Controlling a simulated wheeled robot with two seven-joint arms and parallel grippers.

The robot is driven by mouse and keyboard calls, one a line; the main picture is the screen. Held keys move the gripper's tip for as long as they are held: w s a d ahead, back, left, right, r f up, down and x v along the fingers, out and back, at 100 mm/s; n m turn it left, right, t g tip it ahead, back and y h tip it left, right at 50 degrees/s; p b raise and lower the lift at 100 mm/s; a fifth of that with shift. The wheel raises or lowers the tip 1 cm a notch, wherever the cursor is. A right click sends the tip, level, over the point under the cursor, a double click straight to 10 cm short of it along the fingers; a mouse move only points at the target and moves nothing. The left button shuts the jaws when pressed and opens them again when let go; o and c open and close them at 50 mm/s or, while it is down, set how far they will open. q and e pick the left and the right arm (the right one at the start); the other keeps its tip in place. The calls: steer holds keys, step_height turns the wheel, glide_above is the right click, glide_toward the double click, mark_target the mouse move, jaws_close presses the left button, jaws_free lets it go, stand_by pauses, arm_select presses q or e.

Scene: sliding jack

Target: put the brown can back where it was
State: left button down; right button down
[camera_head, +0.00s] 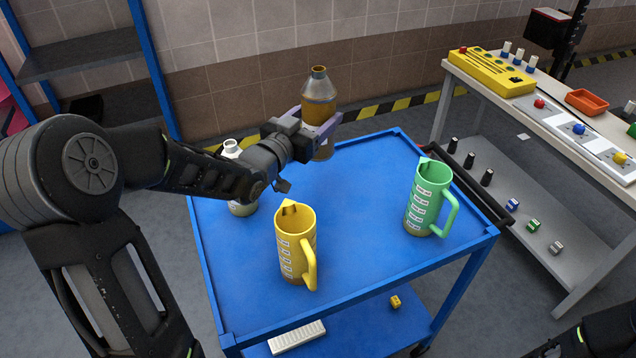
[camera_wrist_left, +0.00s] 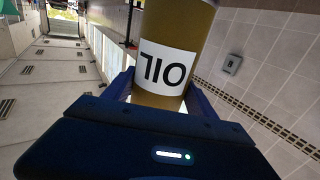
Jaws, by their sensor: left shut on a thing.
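The brown can (camera_head: 319,88) has a narrow neck and stands upright in my left gripper (camera_head: 318,122) over the back edge of the blue cart top (camera_head: 350,235). The gripper's fingers are shut around its body. I cannot tell whether its base touches the cart. In the left wrist view the can (camera_wrist_left: 172,50) fills the space between the fingers (camera_wrist_left: 162,100) and shows a white label reading OIL. My right gripper does not show; only a dark part of my arm is at the lower right of the head view.
A yellow jug (camera_head: 293,245) stands at the cart's front and a green jug (camera_head: 428,198) at its right. A pale bottle (camera_head: 240,207) is partly hidden behind my left arm. The cart's middle is clear. A workbench (camera_head: 530,100) with button boxes is at right.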

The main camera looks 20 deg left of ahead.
arm_select(q)
steer(key=shift+w+a+f, duration=0.2)
steer(key=shift+w+f, duration=0.25)
steer(key=shift+w, duration=0.1)
steer(key=shift+s+d+r, duration=0.1)
steer(key=shift+s+r, duration=0.15)
steer(key=shift+f, duration=3)
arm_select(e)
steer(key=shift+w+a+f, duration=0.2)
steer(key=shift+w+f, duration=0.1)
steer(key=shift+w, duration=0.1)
arm_select(q)
step_height(320, 180, down, 4)
steer(key=shift+w+f, duration=0.1)
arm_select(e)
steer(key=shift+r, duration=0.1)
